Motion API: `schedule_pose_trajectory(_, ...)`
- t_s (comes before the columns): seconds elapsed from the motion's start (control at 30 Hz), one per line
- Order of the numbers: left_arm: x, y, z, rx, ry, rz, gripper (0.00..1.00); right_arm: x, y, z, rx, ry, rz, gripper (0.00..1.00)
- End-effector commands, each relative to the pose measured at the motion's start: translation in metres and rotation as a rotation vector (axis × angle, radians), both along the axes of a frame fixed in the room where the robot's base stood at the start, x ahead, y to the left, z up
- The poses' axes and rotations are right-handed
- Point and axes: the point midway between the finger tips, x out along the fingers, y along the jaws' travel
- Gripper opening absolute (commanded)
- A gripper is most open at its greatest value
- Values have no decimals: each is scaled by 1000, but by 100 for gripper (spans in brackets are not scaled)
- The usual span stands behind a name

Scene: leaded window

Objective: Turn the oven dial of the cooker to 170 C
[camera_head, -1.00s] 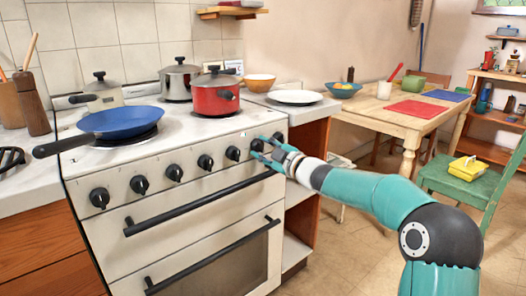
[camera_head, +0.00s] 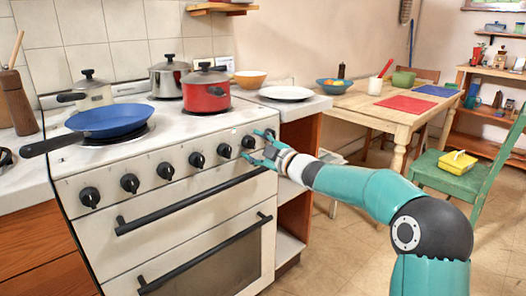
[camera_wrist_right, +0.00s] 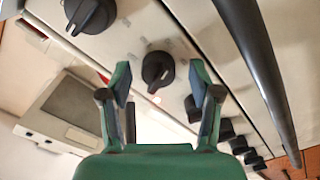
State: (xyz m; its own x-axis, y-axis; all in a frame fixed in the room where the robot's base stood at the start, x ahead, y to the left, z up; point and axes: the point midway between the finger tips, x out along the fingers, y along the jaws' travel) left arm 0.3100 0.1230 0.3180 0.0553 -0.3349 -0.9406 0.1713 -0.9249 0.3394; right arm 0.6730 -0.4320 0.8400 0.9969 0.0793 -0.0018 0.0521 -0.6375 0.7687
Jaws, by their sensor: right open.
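The white cooker (camera_head: 150,225) has a row of black dials along its sloped front panel. My right gripper (camera_head: 256,145) is at the right end of that row, open. In the right wrist view, one black dial (camera_wrist_right: 158,70) lies between the two spread green fingertips of the gripper (camera_wrist_right: 160,78), with gaps on both sides. The same dial (camera_head: 248,142) shows between the fingers in the head view. Faint marks surround it, too small to read. A larger-looking dial (camera_wrist_right: 90,14) is beyond the left finger. My left gripper is not in view.
A black oven handle (camera_head: 190,200) runs below the dials, close under the gripper; it also shows in the wrist view (camera_wrist_right: 255,60). A blue pan (camera_head: 112,120) and a red pot (camera_head: 206,92) stand on the hob. A wooden table (camera_head: 400,112) is at the right.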

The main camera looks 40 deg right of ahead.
Motion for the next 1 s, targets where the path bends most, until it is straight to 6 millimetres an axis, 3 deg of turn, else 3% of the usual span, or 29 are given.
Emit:
schedule_pose_trajectory(0.17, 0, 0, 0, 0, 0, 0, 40, -19, -3, 1, 1, 1, -2, 63)
schedule_pose_trajectory(0.6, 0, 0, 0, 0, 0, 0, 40, -101, -9, -1, -1, 1, -3, 63)
schedule_pose_trajectory(0.8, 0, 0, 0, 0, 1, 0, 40, -116, -9, -1, 0, 2, -1, 63)
schedule_pose_trajectory(1.0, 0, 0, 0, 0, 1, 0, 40, -117, -9, -2, 0, 1, 0, 63)
